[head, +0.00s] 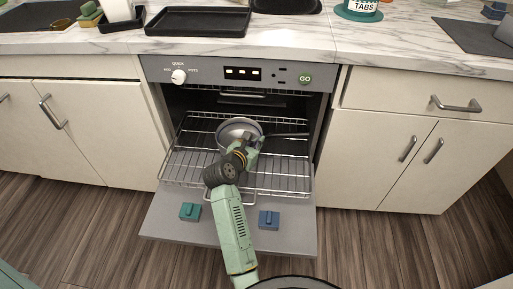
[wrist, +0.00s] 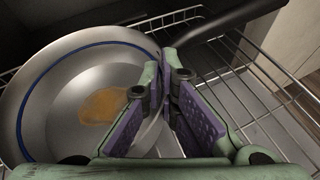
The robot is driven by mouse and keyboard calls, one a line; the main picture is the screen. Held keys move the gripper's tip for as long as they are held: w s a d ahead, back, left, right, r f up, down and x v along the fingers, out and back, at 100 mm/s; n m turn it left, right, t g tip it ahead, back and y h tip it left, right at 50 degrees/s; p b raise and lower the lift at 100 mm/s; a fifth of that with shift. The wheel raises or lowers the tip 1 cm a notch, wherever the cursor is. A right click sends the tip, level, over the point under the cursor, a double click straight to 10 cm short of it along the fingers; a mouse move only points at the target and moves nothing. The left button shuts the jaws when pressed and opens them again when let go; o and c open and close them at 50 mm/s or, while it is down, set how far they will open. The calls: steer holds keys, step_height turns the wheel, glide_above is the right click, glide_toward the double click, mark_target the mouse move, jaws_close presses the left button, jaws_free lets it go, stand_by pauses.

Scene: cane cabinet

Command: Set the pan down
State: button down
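The pan (head: 236,126) is a round metal pan with a dark handle, over the pulled-out wire rack (head: 180,165) of the open dishwasher. In the wrist view the pan (wrist: 60,85) has a blue ring inside and an orange-brown stain; its handle (wrist: 235,28) points to the upper right. My gripper (head: 250,145) is at the pan's near right side. In the wrist view my gripper (wrist: 172,72) has its purple-padded fingers close together on the pan's rim near the handle. Whether the pan's underside touches the rack is hidden.
The dishwasher door (head: 175,225) is folded down, with a teal block (head: 189,211) and a blue block (head: 268,219) on it. Closed cabinets stand on both sides. A black tray (head: 200,21) and a tabs container (head: 358,8) are on the marble counter. The rack around the pan looks empty.

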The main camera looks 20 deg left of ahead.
steer(key=shift+w+a, duration=0.15)
steer(key=shift+w, duration=0.05)
steer(key=shift+f, duration=1.65)
steer(key=shift+f, duration=0.15)
steer(key=c, duration=1.8)
jaws_free()
steer(key=shift+f, duration=0.1)
